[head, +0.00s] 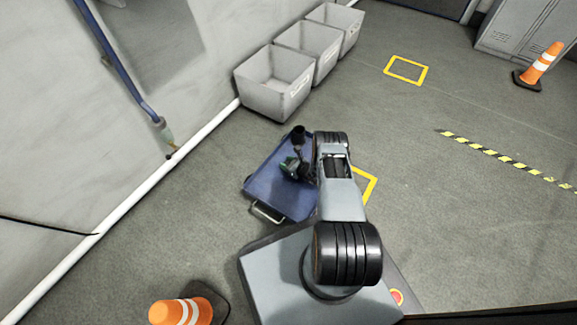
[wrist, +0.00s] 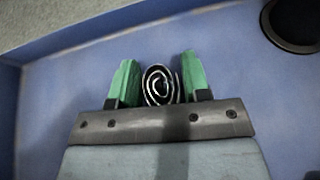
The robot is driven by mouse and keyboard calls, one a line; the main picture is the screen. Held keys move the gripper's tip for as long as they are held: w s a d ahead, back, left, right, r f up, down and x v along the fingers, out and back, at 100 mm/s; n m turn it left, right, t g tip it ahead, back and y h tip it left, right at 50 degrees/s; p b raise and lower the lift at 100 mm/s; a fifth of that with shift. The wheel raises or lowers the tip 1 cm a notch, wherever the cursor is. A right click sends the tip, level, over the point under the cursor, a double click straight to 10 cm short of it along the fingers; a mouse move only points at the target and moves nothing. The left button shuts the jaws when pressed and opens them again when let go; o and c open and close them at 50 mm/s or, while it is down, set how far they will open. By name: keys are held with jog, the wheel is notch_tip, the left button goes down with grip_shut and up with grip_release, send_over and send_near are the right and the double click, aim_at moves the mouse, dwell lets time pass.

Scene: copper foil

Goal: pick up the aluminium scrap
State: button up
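A spiral roll of thin metal with bright silvery edges (wrist: 160,85) stands between the green fingers of my gripper (wrist: 160,80) in the wrist view. I take it to be the aluminium scrap. One finger is on each side of it, very close, and I cannot tell whether they touch it. Its lower part is hidden behind the gripper body. Behind it is the blue surface of a tray (wrist: 75,85). In the head view my gripper (head: 290,165) is low over the blue tray (head: 262,187), and the scrap cannot be made out there.
A dark round container (head: 298,133) stands at the tray's far end; it also shows in the wrist view (wrist: 293,22). Grey bins (head: 272,95) line the wall. Orange cones (head: 180,312) stand at lower left and far right. The floor to the right is mostly clear.

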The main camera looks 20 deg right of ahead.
jog(key=c, duration=0.6)
